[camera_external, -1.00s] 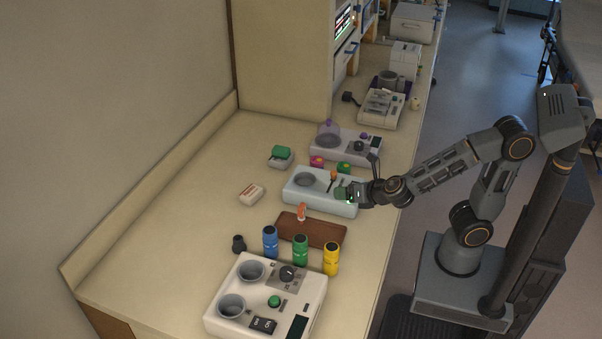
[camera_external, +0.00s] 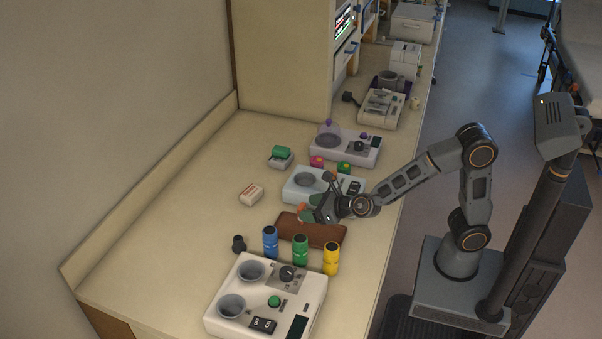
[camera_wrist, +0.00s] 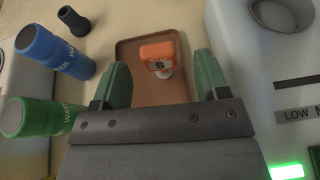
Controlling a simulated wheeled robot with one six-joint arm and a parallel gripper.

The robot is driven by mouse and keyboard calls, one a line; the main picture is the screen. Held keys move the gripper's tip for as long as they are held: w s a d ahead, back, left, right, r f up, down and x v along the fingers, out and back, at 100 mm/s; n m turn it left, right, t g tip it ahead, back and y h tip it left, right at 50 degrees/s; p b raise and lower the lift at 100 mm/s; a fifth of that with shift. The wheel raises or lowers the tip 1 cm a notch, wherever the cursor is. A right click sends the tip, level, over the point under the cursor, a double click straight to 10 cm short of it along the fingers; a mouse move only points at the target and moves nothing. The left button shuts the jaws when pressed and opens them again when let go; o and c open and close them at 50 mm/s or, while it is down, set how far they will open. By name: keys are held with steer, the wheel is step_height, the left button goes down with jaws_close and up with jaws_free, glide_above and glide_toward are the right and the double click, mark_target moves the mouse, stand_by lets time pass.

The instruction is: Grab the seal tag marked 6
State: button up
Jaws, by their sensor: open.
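The seal tag marked 6 (camera_wrist: 158,58) is a small orange piece with a pale lower part, on the brown tray (camera_wrist: 128,48) in the wrist view. In the external view its orange top (camera_external: 303,212) shows beside my gripper (camera_external: 308,207), partly hidden by it. The brown tray (camera_external: 320,236) lies on the counter. My gripper is open and empty, its two green fingers (camera_wrist: 163,80) on either side of the tag's line in the wrist view. The tag is ahead of the fingertips, apart from them.
Blue (camera_external: 270,242), green (camera_external: 300,250) and yellow (camera_external: 331,259) bottles stand in front of the tray. A pale device (camera_external: 300,195) with a round well is just behind it. A white device (camera_external: 222,311) is at the front. The counter left of the tray is mostly clear.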

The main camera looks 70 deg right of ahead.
mark_target(304, 208)
steer(key=shift+x, duration=2.65)
steer(key=shift+a, duration=0.1)
steer(key=c, duration=1)
